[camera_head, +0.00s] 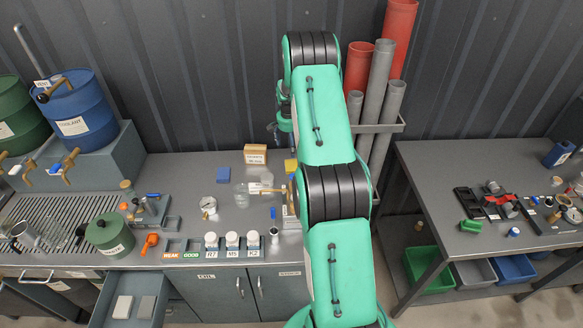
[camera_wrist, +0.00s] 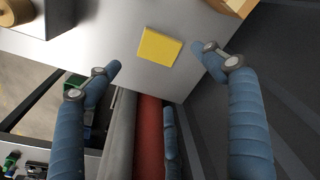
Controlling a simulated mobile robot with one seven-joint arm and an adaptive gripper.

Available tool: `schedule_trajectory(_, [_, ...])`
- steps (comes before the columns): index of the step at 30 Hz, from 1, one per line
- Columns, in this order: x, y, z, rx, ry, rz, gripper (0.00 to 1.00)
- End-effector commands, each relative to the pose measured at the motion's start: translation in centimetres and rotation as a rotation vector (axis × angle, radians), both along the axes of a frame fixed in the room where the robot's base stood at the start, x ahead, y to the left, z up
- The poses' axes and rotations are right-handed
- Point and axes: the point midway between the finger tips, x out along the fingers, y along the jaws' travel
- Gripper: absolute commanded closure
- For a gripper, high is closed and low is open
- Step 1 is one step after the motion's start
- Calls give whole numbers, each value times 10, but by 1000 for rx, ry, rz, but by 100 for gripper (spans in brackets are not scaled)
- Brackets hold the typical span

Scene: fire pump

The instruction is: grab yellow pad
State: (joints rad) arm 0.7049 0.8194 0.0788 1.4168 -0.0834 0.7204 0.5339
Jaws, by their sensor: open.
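The yellow pad (camera_wrist: 160,46) is a flat square lying on the grey counter, near its edge in the wrist view. In the head view only a small part of the yellow pad (camera_head: 290,166) shows, beside my arm, which hides the rest. How high the fingertips are above the counter is hard to tell. In the head view my arm hides most of the gripper.
A cardboard box (camera_head: 256,154) and a blue pad (camera_head: 223,175) lie left of the yellow pad. A glass beaker (camera_head: 242,195) and white bottles (camera_head: 232,241) stand nearer the front. Grey and red pipes (camera_head: 379,90) stand upright in a rack just right of the counter.

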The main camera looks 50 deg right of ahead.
Motion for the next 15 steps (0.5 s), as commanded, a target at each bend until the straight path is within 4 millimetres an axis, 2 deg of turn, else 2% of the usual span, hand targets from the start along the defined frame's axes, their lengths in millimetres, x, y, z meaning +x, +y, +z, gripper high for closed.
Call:
schedule_trajectory(8, [0, 0, -3, 1, 0, 1, 18])
schedule_trajectory(15, [0, -2, -26, 2, 3, 1, 18])
